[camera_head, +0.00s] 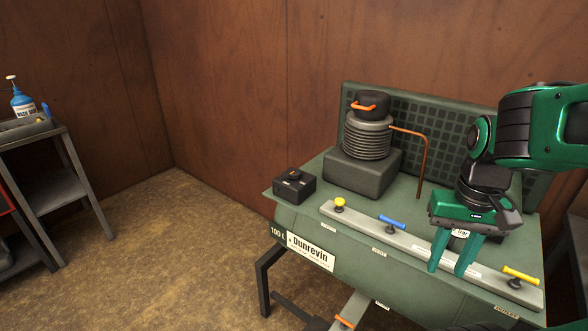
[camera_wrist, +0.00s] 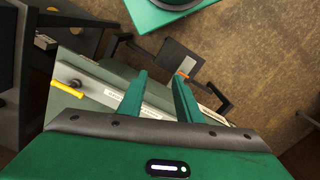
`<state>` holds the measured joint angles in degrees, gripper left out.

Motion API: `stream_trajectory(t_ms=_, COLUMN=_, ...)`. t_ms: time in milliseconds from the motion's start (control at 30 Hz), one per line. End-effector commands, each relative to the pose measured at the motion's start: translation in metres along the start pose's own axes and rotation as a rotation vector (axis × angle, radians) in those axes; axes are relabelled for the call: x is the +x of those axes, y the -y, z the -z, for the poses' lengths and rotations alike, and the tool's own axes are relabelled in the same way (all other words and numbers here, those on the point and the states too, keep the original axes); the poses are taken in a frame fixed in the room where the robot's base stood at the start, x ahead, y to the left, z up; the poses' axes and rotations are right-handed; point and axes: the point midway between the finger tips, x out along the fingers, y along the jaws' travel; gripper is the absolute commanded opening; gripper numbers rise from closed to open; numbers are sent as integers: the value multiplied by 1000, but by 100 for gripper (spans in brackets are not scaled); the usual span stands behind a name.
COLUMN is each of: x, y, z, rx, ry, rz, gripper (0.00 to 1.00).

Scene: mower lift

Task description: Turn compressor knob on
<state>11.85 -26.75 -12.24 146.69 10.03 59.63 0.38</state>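The green compressor (camera_head: 300,222) stands against the wall, with a "Dunrevin" label on its tank. A black box with a small dark knob (camera_head: 293,174) on top sits at its left end. A grey bar (camera_head: 365,233) along the front carries a round yellow knob (camera_head: 339,204), a blue handle (camera_head: 392,221) and a yellow handle (camera_head: 520,275). The frames do not mark which is the compressor knob or its setting. My gripper (camera_head: 448,269) is open and empty over the bar, between the blue and yellow handles. The yellow handle also shows in the wrist view (camera_wrist: 66,89).
A black and grey ribbed pump (camera_head: 368,135) with a copper pipe (camera_head: 424,155) rises behind the bar. An orange handle (camera_head: 345,321) sits low in front. A grey cart (camera_head: 62,170) with a blue bottle (camera_head: 23,103) stands at far left. The floor between is clear.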

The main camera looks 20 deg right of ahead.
Motion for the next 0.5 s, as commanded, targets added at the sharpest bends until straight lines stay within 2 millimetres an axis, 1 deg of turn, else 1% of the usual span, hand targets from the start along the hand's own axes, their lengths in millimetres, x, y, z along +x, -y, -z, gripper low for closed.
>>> stream_trajectory(t_ms=33, x=0, y=0, z=0, rx=1, ry=0, rz=0, gripper=43)
stream_trajectory(t_ms=67, x=-3, y=-3, z=-4, rx=1, ry=-6, rz=2, gripper=50)
stream_trajectory(t_ms=100, x=-7, y=-6, z=-6, rx=5, ry=-13, rz=2, gripper=55)
stream_trajectory(t_ms=167, x=-13, y=-5, z=1, rx=20, ry=-17, rz=-8, gripper=55)
stream_trajectory(t_ms=200, x=-18, y=-4, z=10, rx=34, ry=-20, rz=-19, gripper=55)
stream_trajectory(t_ms=267, x=-28, y=-7, z=32, rx=66, ry=-25, rz=-42, gripper=55)
stream_trajectory(t_ms=333, x=-43, y=0, z=59, rx=112, ry=-36, rz=-71, gripper=55)
stream_trajectory(t_ms=367, x=-50, y=6, z=72, rx=133, ry=-44, rz=-84, gripper=55)
stream_trajectory(t_ms=400, x=-59, y=13, z=90, rx=165, ry=-54, rz=-100, gripper=55)
stream_trajectory(t_ms=467, x=-72, y=28, z=116, rx=213, ry=-69, rz=-119, gripper=55)
stream_trajectory(t_ms=500, x=-79, y=40, z=133, rx=244, ry=-79, rz=-130, gripper=55)
